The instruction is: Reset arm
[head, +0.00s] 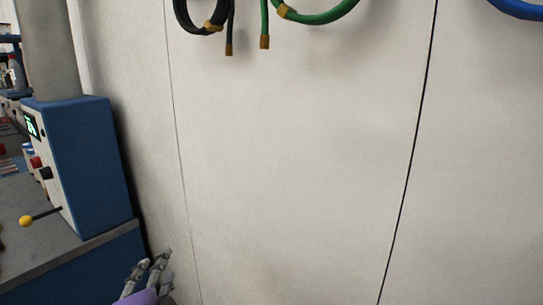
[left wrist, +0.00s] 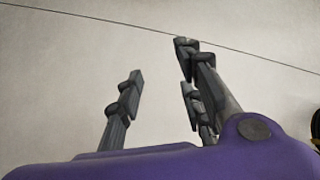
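My left gripper (head: 150,268) shows at the bottom left of the head view, with grey fingers and a purple body. It is beside the blue machine and in front of the pale wall. In the left wrist view the same gripper (left wrist: 160,90) has its fingers spread apart, with only bare wall between them. It holds nothing. My right gripper is in neither view.
A blue machine (head: 95,160) with a yellow-knobbed lever (head: 27,221) stands on a bench (head: 30,255) at the left. Black (head: 200,22), green (head: 318,14) and blue (head: 520,9) hoses hang on the pale panelled wall (head: 300,150). The wall's middle is clear.

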